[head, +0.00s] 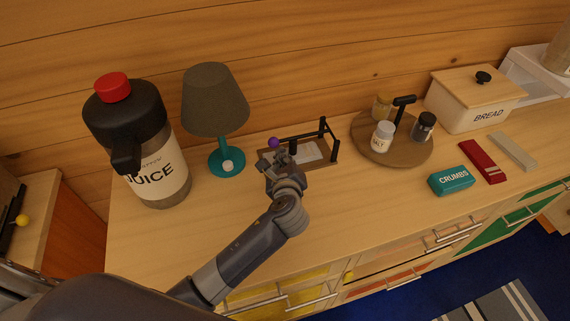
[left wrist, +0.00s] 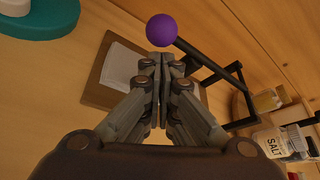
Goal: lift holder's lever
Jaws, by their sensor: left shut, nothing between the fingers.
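The holder (head: 329,153) is a brown board with a black frame and a white sheet on it, standing on the counter near the wall. Its lever ends in a purple ball (head: 274,142), which also shows in the left wrist view (left wrist: 162,30). My left gripper (head: 268,160) is shut and empty, right by the ball. In the left wrist view its fingertips (left wrist: 161,62) are just below the ball in the picture; I cannot tell whether they touch it. The gripper hides part of the board. My right gripper is not in view.
A teal lamp (head: 216,100) and a juice dispenser (head: 150,160) stand to the left. A round wooden tray (head: 405,152) with shakers is to the right, then a bread box (head: 470,105) and a teal crumbs box (head: 451,181). The counter's front middle is clear.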

